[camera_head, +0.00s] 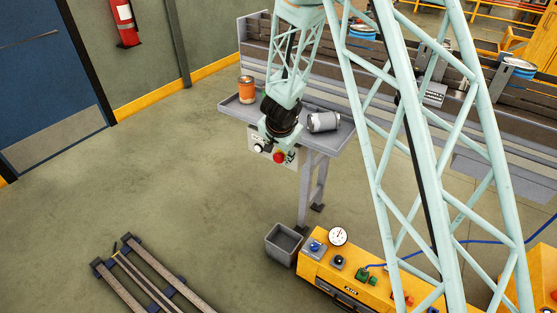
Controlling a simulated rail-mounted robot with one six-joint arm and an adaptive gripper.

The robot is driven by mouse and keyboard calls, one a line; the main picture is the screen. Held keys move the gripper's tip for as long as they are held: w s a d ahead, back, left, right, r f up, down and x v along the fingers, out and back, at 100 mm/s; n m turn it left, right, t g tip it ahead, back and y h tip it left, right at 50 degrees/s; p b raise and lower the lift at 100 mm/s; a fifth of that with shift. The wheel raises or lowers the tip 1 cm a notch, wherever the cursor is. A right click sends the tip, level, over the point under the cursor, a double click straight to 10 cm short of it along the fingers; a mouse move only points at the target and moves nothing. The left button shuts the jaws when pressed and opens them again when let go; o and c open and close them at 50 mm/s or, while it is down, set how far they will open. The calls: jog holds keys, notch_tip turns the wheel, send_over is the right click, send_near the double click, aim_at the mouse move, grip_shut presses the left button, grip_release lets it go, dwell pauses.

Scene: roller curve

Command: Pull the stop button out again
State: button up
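The red stop button (278,157) sits on a pale control box (288,165) at the front edge of the grey table. A white round knob (259,148) shows to its left on the same box. My gripper (274,146) hangs at the end of my pale green lattice arm, just above and partly in front of the box. Its fingers are small and blend with the box, so I cannot tell whether they are open or touch the button. Whether the button is pressed in or out is too small to tell.
On the grey table (233,105) an orange can (246,88) stands at the left and a silver can (323,122) lies close right of my gripper. A grey bin (284,243) and a yellow console (318,265) stand below. The floor at left is mostly clear.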

aim_at(278, 156)
jog(key=shift+b+x, duration=0.7)
jog(key=shift+x, duration=1.4)
jog(key=c, duration=0.9)
jog(key=shift+s+a, duration=0.3)
jog(key=shift+s, duration=0.2)
jog(key=shift+c, duration=0.2)
jog(key=o, duration=0.9)
jog(key=shift+a, duration=0.15)
jog(key=shift+o, duration=0.2)
jog(key=shift+r, duration=0.1)
